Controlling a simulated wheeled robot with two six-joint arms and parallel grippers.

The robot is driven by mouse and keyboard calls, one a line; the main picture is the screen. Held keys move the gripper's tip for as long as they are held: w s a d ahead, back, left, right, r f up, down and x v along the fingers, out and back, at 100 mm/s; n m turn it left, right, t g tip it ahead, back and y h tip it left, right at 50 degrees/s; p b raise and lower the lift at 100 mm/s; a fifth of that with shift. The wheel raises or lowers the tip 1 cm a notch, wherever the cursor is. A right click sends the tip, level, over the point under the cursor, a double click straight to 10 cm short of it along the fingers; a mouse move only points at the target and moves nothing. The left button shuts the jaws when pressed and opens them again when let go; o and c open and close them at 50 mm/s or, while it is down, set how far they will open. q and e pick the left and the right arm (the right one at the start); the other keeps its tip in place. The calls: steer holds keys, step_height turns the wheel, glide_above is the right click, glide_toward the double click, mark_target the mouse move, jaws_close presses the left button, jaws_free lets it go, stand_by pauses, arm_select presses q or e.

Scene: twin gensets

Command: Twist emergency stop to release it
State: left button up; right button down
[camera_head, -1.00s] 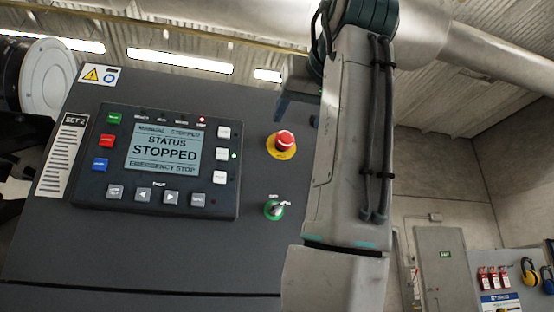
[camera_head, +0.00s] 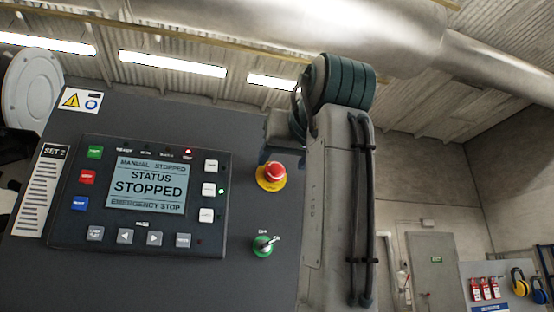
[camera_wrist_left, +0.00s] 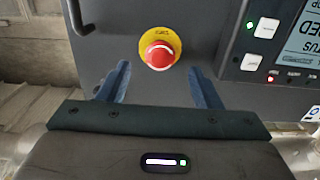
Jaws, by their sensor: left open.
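The emergency stop (camera_head: 274,173) is a red mushroom button on a yellow round plate. It sits on the dark control panel, right of the display, which reads "STATUS STOPPED" and "EMERGENCY STOP". In the left wrist view the red button (camera_wrist_left: 159,56) appears centred between my fingers, just beyond their tips. My left gripper (camera_head: 268,155) is just above the button in the head view, partly hidden behind my arm. Its two blue fingers (camera_wrist_left: 159,67) are apart, with nothing held between them. My right gripper is not in view.
A green selector switch (camera_head: 263,246) is below the button. The controller (camera_head: 140,197) with its display and several keys is to the left. A black handle (camera_wrist_left: 78,15) shows in the wrist view. A grey door (camera_head: 433,270) and a safety board are at the far right.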

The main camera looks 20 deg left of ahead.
mark_target(277, 169)
arm_select(q)
steer(key=x, duration=0.5)
steer(key=shift+w+a+p, duration=0.1)
steer(key=shift+a+p, duration=0.05)
steer(key=shift+p, duration=0.15)
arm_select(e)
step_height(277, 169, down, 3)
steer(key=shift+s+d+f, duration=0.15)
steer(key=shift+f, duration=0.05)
arm_select(q)
steer(key=c, duration=1)
